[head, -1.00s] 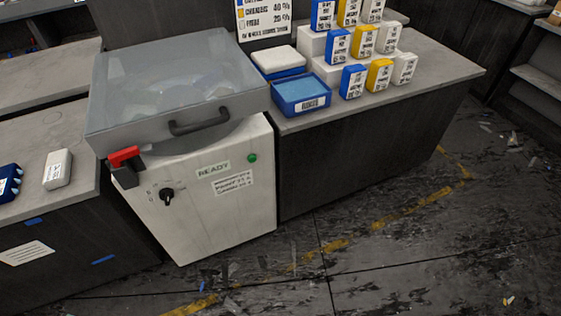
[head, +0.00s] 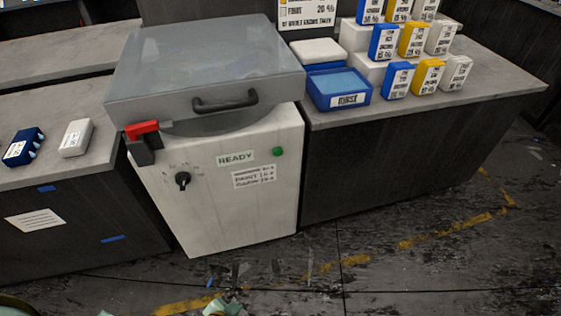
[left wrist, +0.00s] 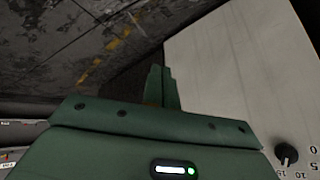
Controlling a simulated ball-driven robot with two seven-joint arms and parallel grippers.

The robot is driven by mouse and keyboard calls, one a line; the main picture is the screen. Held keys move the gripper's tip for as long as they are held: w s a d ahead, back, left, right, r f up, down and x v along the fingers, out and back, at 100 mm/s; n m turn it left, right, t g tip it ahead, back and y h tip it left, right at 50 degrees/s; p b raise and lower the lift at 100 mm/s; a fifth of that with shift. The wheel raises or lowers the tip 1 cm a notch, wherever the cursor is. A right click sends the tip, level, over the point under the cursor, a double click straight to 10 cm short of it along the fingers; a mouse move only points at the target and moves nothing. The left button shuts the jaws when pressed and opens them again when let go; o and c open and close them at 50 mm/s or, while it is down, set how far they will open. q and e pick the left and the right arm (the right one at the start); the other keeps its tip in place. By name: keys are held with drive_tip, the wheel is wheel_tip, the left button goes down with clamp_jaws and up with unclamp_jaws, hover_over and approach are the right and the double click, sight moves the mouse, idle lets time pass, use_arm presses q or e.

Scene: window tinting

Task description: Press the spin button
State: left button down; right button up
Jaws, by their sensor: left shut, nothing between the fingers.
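The white machine (head: 225,205) has a small round green button (head: 278,151) at the upper right of its front, right of a READY label (head: 236,159). I take this for the spin button. A black knob (head: 183,180) sits at the left of the front and shows in the left wrist view too (left wrist: 287,154). My left gripper (head: 222,307) just enters the bottom edge of the head view, low and apart from the button. In the left wrist view its green fingers (left wrist: 161,85) are shut and empty, beside the machine's pale panel (left wrist: 235,75). The right gripper is out of view.
A grey clear lid (head: 205,65) with a black handle (head: 225,101) covers the machine; a red latch (head: 142,131) is at its left corner. Counters stand on both sides, the right one holding a blue tray (head: 338,100) and several boxes. The floor (head: 400,275) in front is open.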

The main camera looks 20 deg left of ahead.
sight(278, 152)
use_arm(q)
drive_tip(key=w+d+r+m+t+b, duration=0.1)
drive_tip(key=w+r+t+b, duration=0.15)
drive_tip(key=w, duration=0.55)
drive_tip(key=w+d+r+t+h+b, duration=0.1)
drive_tip(key=w+t+b, duration=0.1)
drive_tip(key=w+b, duration=0.35)
drive_tip(key=w+d+r+m+t+b, duration=0.1)
drive_tip(key=w+r+t+b, duration=0.1)
drive_tip(key=w, duration=0.8)
drive_tip(key=w+r+m+t+h+b, duration=0.2)
drive_tip(key=w+r+t+b, duration=0.3)
drive_tip(key=w+r+b, duration=0.5)
wheel_tip(278, 152, up, 4)
drive_tip(key=shift+w+d+f+m, duration=0.1)
drive_tip(key=shift+w+d+m, duration=0.25)
drive_tip(key=shift+w, duration=0.75)
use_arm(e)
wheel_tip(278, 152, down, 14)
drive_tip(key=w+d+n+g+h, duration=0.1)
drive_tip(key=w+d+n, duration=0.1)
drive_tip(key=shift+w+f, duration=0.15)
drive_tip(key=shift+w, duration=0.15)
use_arm(q)
drive_tip(key=shift+t, duration=0.25)
